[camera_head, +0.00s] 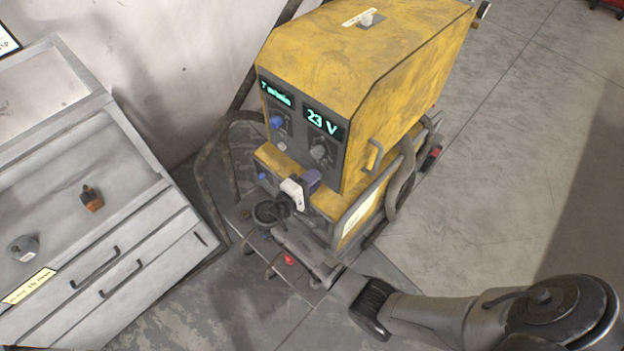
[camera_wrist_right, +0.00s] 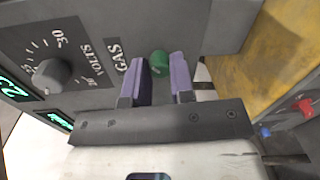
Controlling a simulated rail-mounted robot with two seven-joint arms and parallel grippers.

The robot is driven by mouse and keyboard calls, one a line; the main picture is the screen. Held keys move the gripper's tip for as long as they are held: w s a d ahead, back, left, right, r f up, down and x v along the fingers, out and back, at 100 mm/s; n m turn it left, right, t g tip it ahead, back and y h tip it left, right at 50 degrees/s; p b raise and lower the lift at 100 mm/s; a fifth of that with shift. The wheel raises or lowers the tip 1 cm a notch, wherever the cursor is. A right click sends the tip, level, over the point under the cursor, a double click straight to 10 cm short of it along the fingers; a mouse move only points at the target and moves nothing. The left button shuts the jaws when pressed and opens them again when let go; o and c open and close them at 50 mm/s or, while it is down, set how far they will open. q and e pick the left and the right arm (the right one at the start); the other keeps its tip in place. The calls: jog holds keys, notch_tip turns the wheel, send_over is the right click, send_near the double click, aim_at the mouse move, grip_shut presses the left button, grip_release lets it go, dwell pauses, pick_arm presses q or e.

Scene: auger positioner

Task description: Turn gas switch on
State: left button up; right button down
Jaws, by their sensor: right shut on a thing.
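The yellow machine (camera_head: 345,55) has a dark front panel with a lit "23 V" display (camera_head: 323,122). In the right wrist view, a green gas switch (camera_wrist_right: 159,62) is on this panel beside the "GAS" label (camera_wrist_right: 115,53). My right gripper (camera_wrist_right: 160,72) has its purple fingers on either side of the green switch and is shut on it. In the head view my right gripper (camera_head: 312,179) is at the lower right of the front panel and hides the switch. My left gripper is in neither view.
A volts knob (camera_wrist_right: 51,76) is left of the gas label; it also shows in the head view (camera_head: 319,151). A handle (camera_head: 373,156) and cables are on the machine's right side. A grey drawer cabinet (camera_head: 130,225) stands at left.

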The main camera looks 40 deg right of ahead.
jog(key=c, duration=1)
grip_release()
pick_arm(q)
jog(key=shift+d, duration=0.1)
